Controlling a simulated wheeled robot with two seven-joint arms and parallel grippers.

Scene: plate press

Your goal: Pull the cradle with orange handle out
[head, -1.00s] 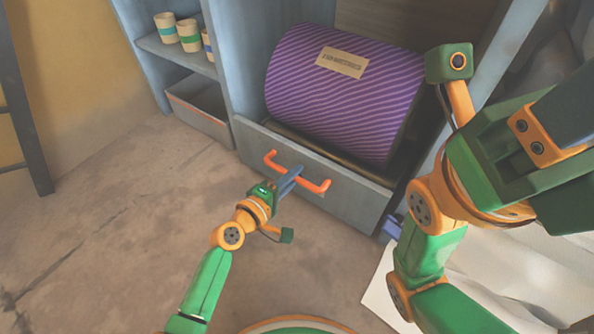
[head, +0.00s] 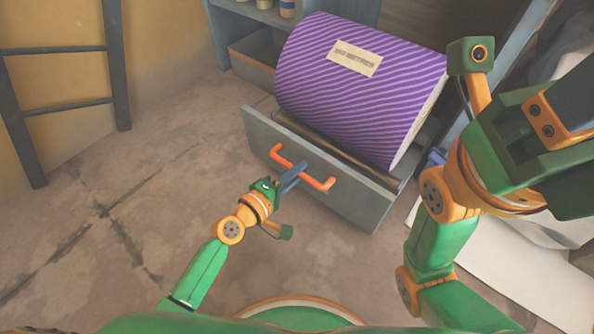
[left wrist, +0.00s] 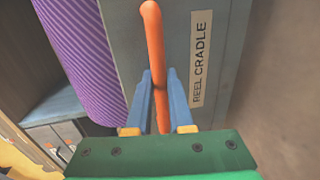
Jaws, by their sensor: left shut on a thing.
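The grey cradle (head: 345,196) stands partly out of the blue-grey cabinet, with a large purple striped roll (head: 350,85) resting in it. Its orange handle (head: 322,184) runs across the front panel. My left gripper (head: 296,172) is shut on the handle near its middle. In the left wrist view the two blue fingers (left wrist: 161,100) sit on either side of the orange handle (left wrist: 154,45), beside a label reading "REEL CRADLE" (left wrist: 200,60). My right arm rises at the right of the head view; its fingertips are not shown.
A grey bin (head: 255,58) and cups (head: 287,8) stand on cabinet shelves at the back. A dark ladder (head: 65,105) leans at the left wall. White sheets (head: 480,265) lie on the floor at right. The floor in front and left (head: 130,200) is clear.

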